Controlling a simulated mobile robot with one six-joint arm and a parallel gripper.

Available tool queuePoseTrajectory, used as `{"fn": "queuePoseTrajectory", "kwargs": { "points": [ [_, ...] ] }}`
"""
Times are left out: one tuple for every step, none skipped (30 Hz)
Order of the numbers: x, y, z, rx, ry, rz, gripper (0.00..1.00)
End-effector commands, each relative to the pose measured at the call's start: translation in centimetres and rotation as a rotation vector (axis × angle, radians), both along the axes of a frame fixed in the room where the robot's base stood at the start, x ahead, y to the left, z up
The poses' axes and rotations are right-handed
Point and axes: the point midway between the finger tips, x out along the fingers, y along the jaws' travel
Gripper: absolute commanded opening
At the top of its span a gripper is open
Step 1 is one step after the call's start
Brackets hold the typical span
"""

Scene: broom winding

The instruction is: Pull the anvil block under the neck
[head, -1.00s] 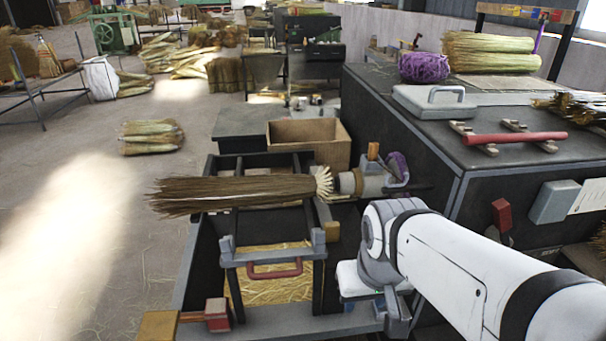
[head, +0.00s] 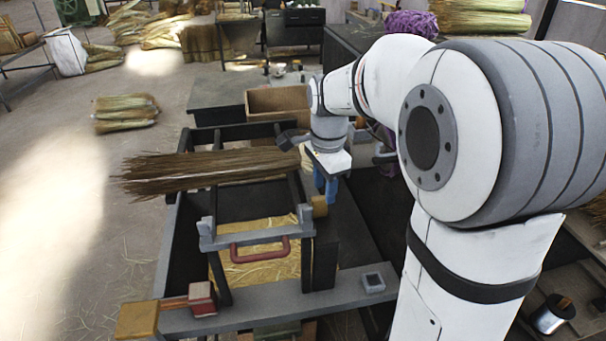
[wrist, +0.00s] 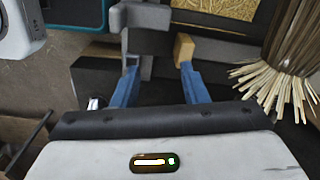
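A broom bundle (head: 210,170) lies across the dark frame, its pale cut stems (head: 306,160) at the right, partly behind my arm. These stems also show at the right of the wrist view (wrist: 278,88). A grey crosspiece with a red handle (head: 259,249) spans the frame in front; I cannot tell for sure which part is the anvil block. A tan wooden block (head: 319,206) sits beside its right end. My gripper (head: 325,184) points down above this block. In the wrist view its blue fingers (wrist: 158,78) are apart, with the tan block (wrist: 184,48) by the right fingertip; contact is unclear.
Straw (head: 262,278) lies in the bay below the crosspiece. A red clamp-like block (head: 202,299) stands at the front left. An open cardboard box (head: 278,101) stands behind the frame. Open floor (head: 70,200) lies at the left.

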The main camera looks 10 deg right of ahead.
Motion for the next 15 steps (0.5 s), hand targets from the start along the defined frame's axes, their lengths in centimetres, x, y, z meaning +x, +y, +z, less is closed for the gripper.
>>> {"fn": "queuePoseTrajectory", "kwargs": {
  "points": [
    [1.1, 0.0, -0.6, 0.002, 0.012, -0.067, 0.40],
    [1.6, 0.0, -0.7, 0.002, 0.017, -0.104, 0.40],
    [2.1, 0.0, -0.9, 0.003, 0.023, -0.146, 0.40],
    [2.4, 0.0, -1.0, 0.003, 0.025, -0.171, 0.40],
    [2.6, 0.0, -1.0, 0.003, 0.028, -0.191, 0.40],
    [2.9, 0.0, -1.2, 0.003, 0.030, -0.210, 0.40],
    [3.0, 0.0, -1.3, 0.003, 0.031, -0.221, 0.40],
    [3.0, 0.0, -1.4, 0.003, 0.033, -0.228, 0.40],
    [3.0, 0.0, -1.8, 0.003, 0.034, -0.232, 0.40],
    [3.0, 0.0, -2.1, 0.003, 0.035, -0.233, 0.40],
    [3.0, 0.0, -2.5, 0.003, 0.035, -0.234, 0.40],
    [3.0, -0.1, -3.1, 0.003, 0.035, -0.234, 0.40],
    [3.0, -0.1, -3.6, 0.003, 0.037, -0.234, 0.40],
    [3.0, -0.1, -4.1, 0.002, 0.036, -0.235, 0.40],
    [3.0, -0.2, -4.7, 0.002, 0.036, -0.235, 0.40]
  ]
}}
